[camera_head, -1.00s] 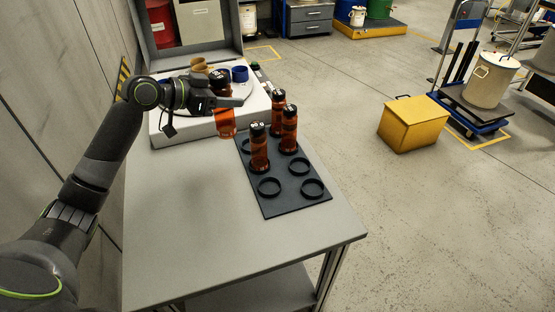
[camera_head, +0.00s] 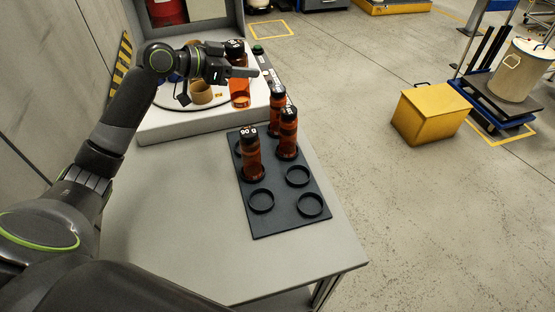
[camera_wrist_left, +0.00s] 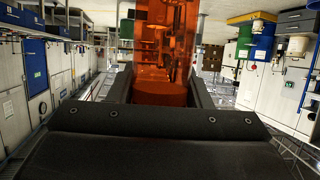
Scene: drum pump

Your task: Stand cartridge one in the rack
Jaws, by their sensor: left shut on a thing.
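My left gripper (camera_head: 238,72) is shut on an amber cartridge (camera_head: 239,92) with a black cap. It holds this cartridge upright in the air, beyond the far end of the rack in the head view. The amber body also shows between the fingers in the left wrist view (camera_wrist_left: 163,55). The dark rack (camera_head: 283,222) has ring-shaped places. Three amber cartridges stand on it: a near left one marked 90 g (camera_head: 251,158), a right one (camera_head: 288,135) and a far one (camera_head: 277,108). Three near rings are empty. A far left ring is partly hidden. The right gripper is not in view.
The rack lies on a grey table (camera_head: 185,225) with bare space at left and front. A white platform (camera_head: 190,124) with a round plate and a tan cup (camera_head: 201,92) stands behind it. A yellow box (camera_head: 430,113) is on the floor at right.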

